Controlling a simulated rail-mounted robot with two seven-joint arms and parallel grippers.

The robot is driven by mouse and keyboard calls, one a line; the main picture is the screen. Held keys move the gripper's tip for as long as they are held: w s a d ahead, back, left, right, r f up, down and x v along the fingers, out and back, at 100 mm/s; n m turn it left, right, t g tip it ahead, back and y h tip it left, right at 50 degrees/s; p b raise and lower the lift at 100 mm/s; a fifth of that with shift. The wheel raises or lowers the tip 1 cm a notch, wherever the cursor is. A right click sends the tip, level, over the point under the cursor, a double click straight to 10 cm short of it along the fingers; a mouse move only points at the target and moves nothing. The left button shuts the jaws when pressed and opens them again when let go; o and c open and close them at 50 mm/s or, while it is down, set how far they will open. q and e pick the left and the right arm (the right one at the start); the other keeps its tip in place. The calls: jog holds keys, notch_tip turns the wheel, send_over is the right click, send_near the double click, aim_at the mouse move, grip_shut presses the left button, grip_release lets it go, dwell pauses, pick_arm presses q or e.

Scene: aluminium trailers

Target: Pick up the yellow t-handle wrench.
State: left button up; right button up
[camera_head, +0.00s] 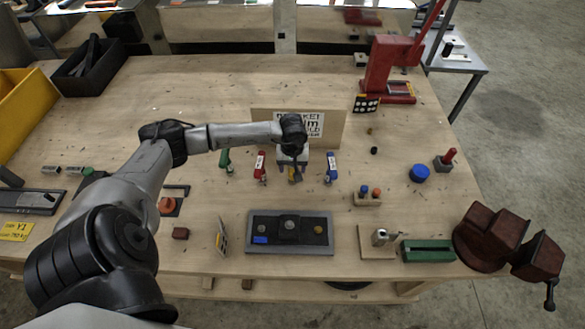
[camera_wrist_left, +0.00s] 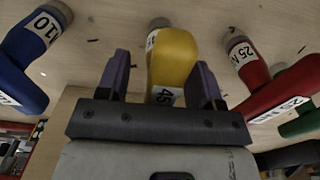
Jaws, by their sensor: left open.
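The yellow t-handle wrench (camera_wrist_left: 174,58) is in the middle of the left wrist view, with a white label reading 45. In the head view only a little of the yellow wrench (camera_head: 292,178) shows under my wrist. My left gripper (camera_wrist_left: 162,64) is open, with one finger on each side of the yellow handle. I cannot tell whether a finger touches it. In the head view the left gripper (camera_head: 293,163) is over the wrench, in front of the wooden board. My right gripper is not in view.
A red wrench (camera_head: 260,166) and a blue wrench (camera_head: 331,168) stand close on either side. A green wrench (camera_head: 225,160) is farther left. Behind is an upright board (camera_head: 335,125). A grey tray (camera_head: 260,219) lies in front.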

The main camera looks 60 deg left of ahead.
pick_arm(q)
grip_shut()
jog(key=shift+r, duration=0.1)
dwell(0.4)
